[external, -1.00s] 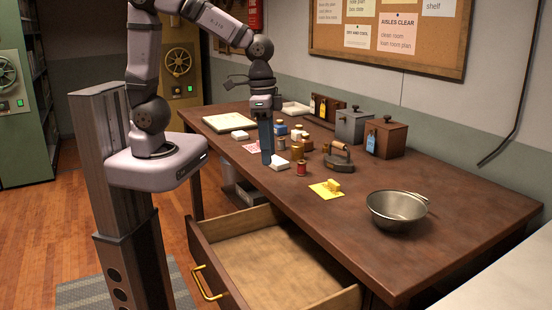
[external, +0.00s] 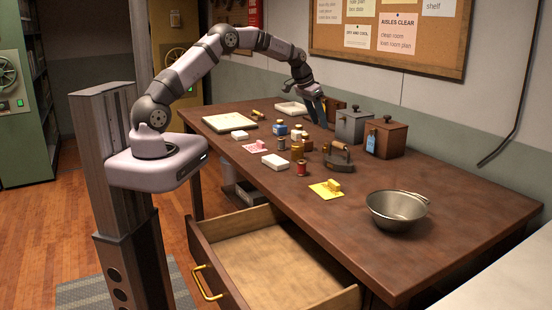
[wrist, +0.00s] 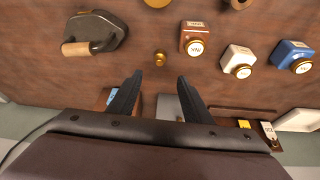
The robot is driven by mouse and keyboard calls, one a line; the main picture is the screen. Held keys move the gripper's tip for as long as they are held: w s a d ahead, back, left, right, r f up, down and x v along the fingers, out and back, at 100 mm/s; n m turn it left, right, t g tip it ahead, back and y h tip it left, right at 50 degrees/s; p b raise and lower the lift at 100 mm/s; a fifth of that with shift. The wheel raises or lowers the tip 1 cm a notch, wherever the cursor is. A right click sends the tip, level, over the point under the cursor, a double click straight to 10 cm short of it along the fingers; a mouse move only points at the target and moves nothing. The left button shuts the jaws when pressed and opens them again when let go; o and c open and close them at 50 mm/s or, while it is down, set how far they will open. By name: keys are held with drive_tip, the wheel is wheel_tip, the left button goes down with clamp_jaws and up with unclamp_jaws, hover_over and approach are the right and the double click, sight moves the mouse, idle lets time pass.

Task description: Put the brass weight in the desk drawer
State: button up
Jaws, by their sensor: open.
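The brass weight (wrist: 160,58) is a small, round, knobbed gold piece standing on the desk in the wrist view, between the iron and the labelled jars. In the external view it shows as a tiny gold spot (external: 326,148) beside the iron. My gripper (wrist: 159,78) is open and empty, its two dark fingers apart. The weight lies just beyond the fingertips in the wrist view, between their lines, not touching. In the external view my gripper (external: 319,118) hangs over the back of the desk, in front of the boxes. The desk drawer (external: 270,265) is pulled open and looks empty.
The iron (wrist: 95,32) stands left of the weight; a reddish-brown jar (wrist: 195,37), white jar (wrist: 238,60) and blue jar (wrist: 292,54) stand right. Tagged boxes (external: 386,138) line the back. A metal bowl (external: 397,208) is at the right. A yellow note (external: 318,188) lies near the front.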

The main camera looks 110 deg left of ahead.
sight(325, 147)
drive_tip(key=shift+s+d+f+p+x, duration=0.15)
drive_tip(key=shift+p+x, duration=0.5)
drive_tip(key=shift+x, duration=1.15)
drive_tip(key=shift+s+d+f+p+x, duration=0.15)
drive_tip(key=shift+p+x, duration=0.5)
drive_tip(key=shift+x, duration=1.1)
drive_tip(key=shift+s+d+r+p+x, duration=0.15)
drive_tip(key=shift+p+x, duration=0.5)
drive_tip(key=shift+x, duration=1.15)
clamp_jaws()
